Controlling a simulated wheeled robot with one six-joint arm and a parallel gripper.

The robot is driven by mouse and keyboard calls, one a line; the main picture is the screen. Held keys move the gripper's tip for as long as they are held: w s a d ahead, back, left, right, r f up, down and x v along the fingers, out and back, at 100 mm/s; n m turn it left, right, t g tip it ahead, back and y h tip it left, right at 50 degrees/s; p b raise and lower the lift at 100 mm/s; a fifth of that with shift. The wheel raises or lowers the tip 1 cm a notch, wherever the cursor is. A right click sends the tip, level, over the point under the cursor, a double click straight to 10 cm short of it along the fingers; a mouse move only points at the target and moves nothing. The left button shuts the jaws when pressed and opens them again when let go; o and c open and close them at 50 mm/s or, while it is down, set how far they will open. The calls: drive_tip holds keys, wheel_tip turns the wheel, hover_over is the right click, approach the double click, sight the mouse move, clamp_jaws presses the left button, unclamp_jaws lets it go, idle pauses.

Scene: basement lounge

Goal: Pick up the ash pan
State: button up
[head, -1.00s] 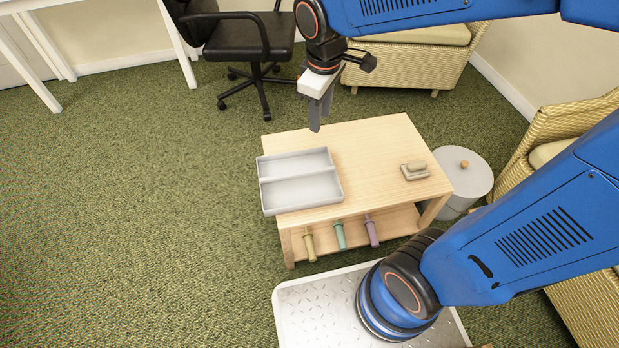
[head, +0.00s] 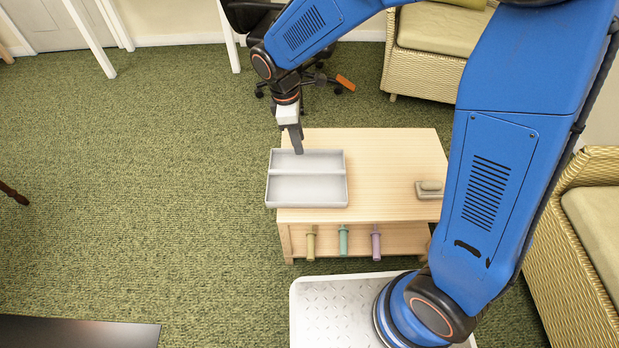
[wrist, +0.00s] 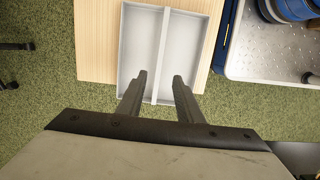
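The ash pan looks to be the shallow grey two-compartment tray (head: 306,189) at the left end of the light wooden table (head: 385,160). A raised divider runs across its middle. In the wrist view the tray (wrist: 138,45) lies below my gripper (wrist: 159,78). My gripper is open and empty, its two fingers appearing on either side of the divider. In the head view my gripper (head: 298,152) points down over the tray's far edge. I cannot tell its exact height above the tray; no contact is evident.
A small grey block-like object (head: 429,189) sits at the table's right. Yellow, green and purple handled items (head: 343,240) show at the lower shelf's front. An office chair (head: 250,15) stands behind, wicker armchairs (head: 590,215) at the right. Carpet to the left is mostly clear.

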sight(307, 171)
drive_tip(key=f, duration=0.5)
drive_tip(key=d+f, duration=0.1)
drive_tip(key=f, duration=0.4)
drive_tip(key=d+f, duration=0.1)
drive_tip(key=f, duration=0.4)
drive_tip(key=shift+d+f, duration=0.15)
drive_tip(key=shift+f, duration=0.15)
drive_tip(key=shift+c, duration=0.6)
clamp_jaws()
